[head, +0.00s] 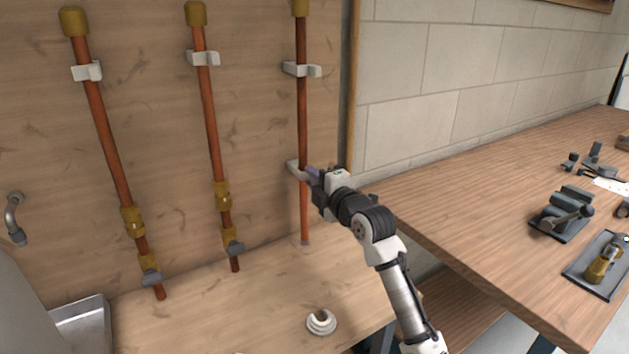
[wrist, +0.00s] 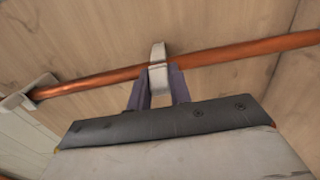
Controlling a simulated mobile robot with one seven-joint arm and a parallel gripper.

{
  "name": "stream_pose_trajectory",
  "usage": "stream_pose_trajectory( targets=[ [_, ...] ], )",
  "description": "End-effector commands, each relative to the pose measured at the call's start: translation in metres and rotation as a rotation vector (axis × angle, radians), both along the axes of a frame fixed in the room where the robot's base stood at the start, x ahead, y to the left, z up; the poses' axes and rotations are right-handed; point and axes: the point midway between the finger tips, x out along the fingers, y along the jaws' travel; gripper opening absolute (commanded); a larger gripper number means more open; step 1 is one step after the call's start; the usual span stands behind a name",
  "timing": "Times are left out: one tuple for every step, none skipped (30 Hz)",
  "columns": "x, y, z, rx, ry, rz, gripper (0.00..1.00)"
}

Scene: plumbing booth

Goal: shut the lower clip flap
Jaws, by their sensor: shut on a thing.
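The lower clip (head: 293,168) is white and sits on the rightmost copper pipe (head: 303,120); my gripper covers its right part in the head view. In the wrist view a white clip piece (wrist: 158,62) crosses the pipe (wrist: 225,57) between my fingers. My gripper (head: 309,176) is at the lower clip, and its purple fingers also show in the wrist view (wrist: 160,88). The fingers are shut on the white flap. Whether the flap is fully seated cannot be told. The upper clip (head: 301,70) on the same pipe has a piece sticking out to the right.
Two more copper pipes with brass fittings (head: 222,195) stand on the wooden board to the left. A workbench (head: 480,190) with tools and trays is at the right. A metal basin (head: 82,328) is at lower left.

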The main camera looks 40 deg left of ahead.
Motion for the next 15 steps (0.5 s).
stream_pose_trajectory(
  targets=[
    [-0.0003,0.0002,0.0015,0.003,-0.001,0.000,0.24],
    [-0.0003,0.0002,0.0015,0.003,-0.001,0.000,0.28],
    [-0.0003,0.0002,0.0014,0.002,-0.002,0.000,0.33],
    [-0.0003,0.0002,0.0013,0.002,-0.002,0.000,0.37],
    [-0.0003,0.0002,0.0012,0.002,-0.002,0.000,0.41],
    [-0.0002,0.0002,0.0011,0.001,-0.002,0.000,0.42],
    [-0.0002,0.0002,0.0010,0.002,-0.001,0.000,0.42],
    [-0.0002,0.0002,0.0009,0.001,-0.002,0.000,0.42],
    [-0.0001,0.0002,0.0008,0.002,-0.001,0.000,0.42],
    [-0.0001,0.0002,0.0008,0.002,-0.001,0.000,0.42],
    [-0.0001,0.0002,0.0007,0.002,-0.001,0.000,0.42],
    [-0.0002,0.0001,0.0006,0.002,-0.001,0.000,0.42],
    [-0.0002,-0.0002,0.0005,0.002,-0.001,0.000,0.42],
    [-0.0004,-0.0009,0.0003,0.002,-0.001,-0.001,0.42],
    [-0.0009,-0.0025,-0.0001,0.002,-0.001,-0.001,0.42]
  ],
)
